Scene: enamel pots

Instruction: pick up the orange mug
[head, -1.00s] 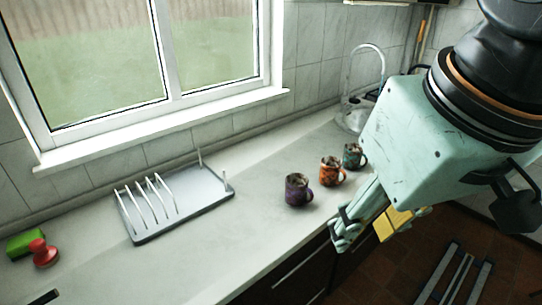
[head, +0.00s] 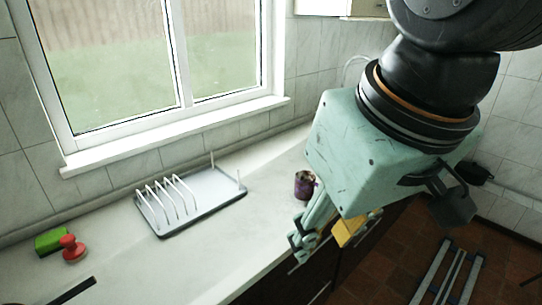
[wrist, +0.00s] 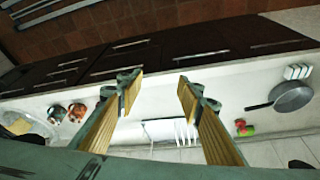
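The orange mug (wrist: 77,112) stands on the counter at the left of the wrist view; in the head view it is hidden behind my arm. A teal mug (wrist: 55,113) stands beside it, also hidden in the head view. A purple mug (head: 304,184) shows in the head view just left of my wrist; in the wrist view it is largely covered by my left finger. My gripper (wrist: 160,88) is open, with nothing between its fingers. In the head view my gripper (head: 322,240) hangs by the counter's front edge, apart from the mugs.
A dish rack (head: 205,205) stands on the counter to the left. A green sponge (head: 50,240) and a red-handled item (head: 72,248) lie farther left. A pan (wrist: 291,97) shows at the right of the wrist view. The counter between rack and front edge is clear.

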